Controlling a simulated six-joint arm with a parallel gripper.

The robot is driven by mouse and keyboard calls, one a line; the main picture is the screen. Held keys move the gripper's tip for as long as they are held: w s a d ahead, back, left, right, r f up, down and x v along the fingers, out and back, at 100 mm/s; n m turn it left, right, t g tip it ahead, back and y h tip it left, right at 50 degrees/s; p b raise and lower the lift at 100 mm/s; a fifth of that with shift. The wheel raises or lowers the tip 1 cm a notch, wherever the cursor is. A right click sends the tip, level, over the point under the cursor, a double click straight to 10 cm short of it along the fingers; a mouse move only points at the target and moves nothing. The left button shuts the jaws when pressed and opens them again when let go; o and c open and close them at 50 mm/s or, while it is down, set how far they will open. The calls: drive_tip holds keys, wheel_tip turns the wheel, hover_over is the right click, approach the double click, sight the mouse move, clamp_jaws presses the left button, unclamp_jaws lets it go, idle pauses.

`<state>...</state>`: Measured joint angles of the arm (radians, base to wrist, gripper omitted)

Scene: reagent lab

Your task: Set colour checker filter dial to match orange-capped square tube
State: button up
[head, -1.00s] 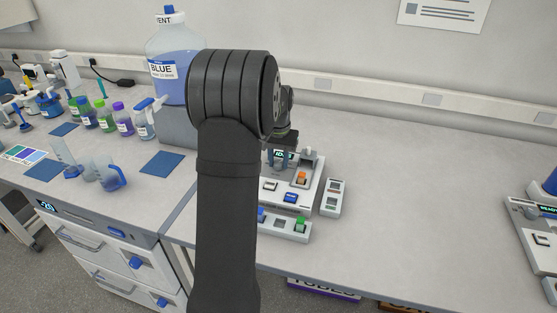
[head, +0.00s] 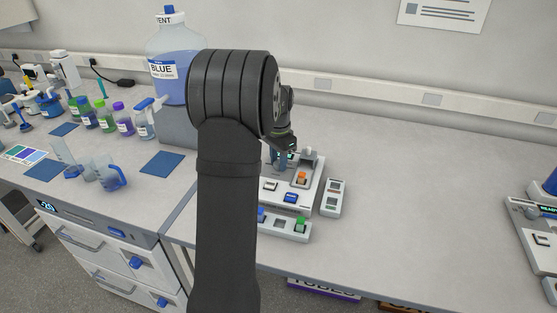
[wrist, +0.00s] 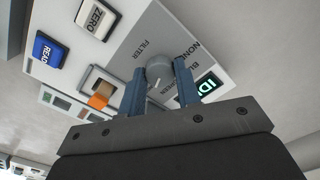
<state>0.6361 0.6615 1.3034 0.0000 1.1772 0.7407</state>
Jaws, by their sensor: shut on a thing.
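The colour checker (head: 313,196) stands on the bench right of my arm. Its grey filter dial (wrist: 158,68) is between the two blue fingers of my gripper (wrist: 160,74), which is shut on it. The dial's white pointer mark shows near my fingers. "NONE" and a partly covered "BLU" label are printed beside the dial. The orange-capped square tube (wrist: 99,101) sits upright in the checker's well; its orange cap also shows in the head view (head: 301,176). In the head view, my gripper hides the dial.
A white ZERO button (wrist: 97,18) and a blue READ button (wrist: 47,51) are on the checker. A tube rack (head: 285,231) with blue and green caps stands in front. A small pale strip block (head: 333,198) lies to its right.

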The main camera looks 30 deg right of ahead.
drive_tip(key=shift+r, duration=0.1)
idle(0.3)
drive_tip(key=o, duration=1)
drive_tip(key=shift+c, duration=0.2)
wheel_tip(320, 180, up, 17)
drive_tip(key=shift+r, duration=0.2)
drive_tip(key=shift+f, duration=0.1)
wheel_tip(320, 180, down, 17)
drive_tip(key=shift+f, duration=0.2)
drive_tip(key=shift+r, duration=0.15)
idle(0.4)
